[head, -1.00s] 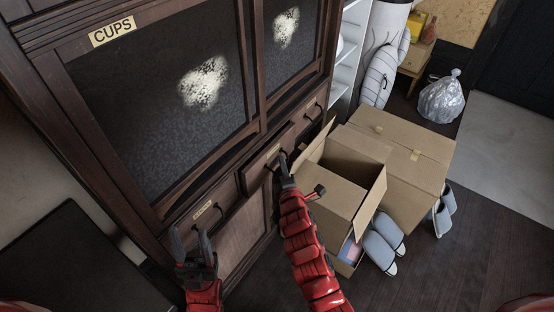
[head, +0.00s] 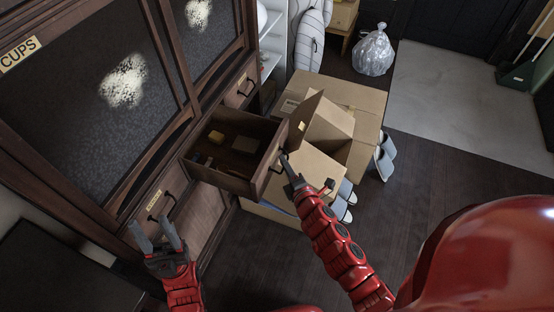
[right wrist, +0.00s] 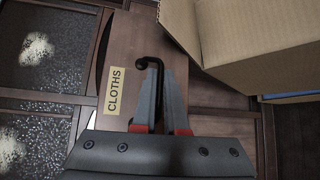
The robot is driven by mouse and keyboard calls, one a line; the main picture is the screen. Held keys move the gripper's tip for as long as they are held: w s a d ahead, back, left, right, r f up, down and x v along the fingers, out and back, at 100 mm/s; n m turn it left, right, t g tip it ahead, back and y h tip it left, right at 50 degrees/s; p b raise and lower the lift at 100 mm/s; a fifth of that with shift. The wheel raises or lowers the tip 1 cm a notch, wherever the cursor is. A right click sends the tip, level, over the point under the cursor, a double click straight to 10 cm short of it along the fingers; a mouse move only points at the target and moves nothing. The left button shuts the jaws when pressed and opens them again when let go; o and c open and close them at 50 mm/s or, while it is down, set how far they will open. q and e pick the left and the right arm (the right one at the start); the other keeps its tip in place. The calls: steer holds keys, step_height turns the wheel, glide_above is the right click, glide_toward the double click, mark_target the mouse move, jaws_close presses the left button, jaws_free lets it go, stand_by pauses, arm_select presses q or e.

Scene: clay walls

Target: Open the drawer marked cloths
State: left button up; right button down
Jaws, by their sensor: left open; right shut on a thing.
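The drawer marked cloths (head: 227,182) stands pulled out of the dark wooden cabinet in the head view, its inside showing a few small items. Its label reads CLOTHS (right wrist: 115,91) in the right wrist view, on the drawer front beside the black handle (right wrist: 150,63). My right gripper (head: 286,165) is shut on that handle; it also shows in the right wrist view (right wrist: 157,100). My left gripper (head: 160,232) is open and empty, in front of a closed lower-left drawer with a label and black handle.
An open cardboard box (head: 318,150) stands close against the right side of the pulled-out drawer, with a larger box (head: 345,95) behind it. Grey slippers (head: 384,158) lie beside them. The dark floor (head: 430,165) to the right is clear.

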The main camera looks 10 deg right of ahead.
steer(key=shift+s+d, duration=0.25)
steer(key=shift+d, duration=0.1)
steer(key=c, duration=1)
jaws_free()
steer(key=shift+s+d+r+p, duration=0.4)
steer(key=shift+s+p, duration=0.3)
steer(key=shift+s, duration=2.15)
steer(key=shift+s+d+r+p, duration=0.4)
steer(key=shift+s+p, duration=0.35)
steer(key=shift+s, duration=2.05)
steer(key=shift+s+d+r+p, duration=0.4)
steer(key=shift+s+p, duration=0.3)
steer(key=shift+s, duration=2.15)
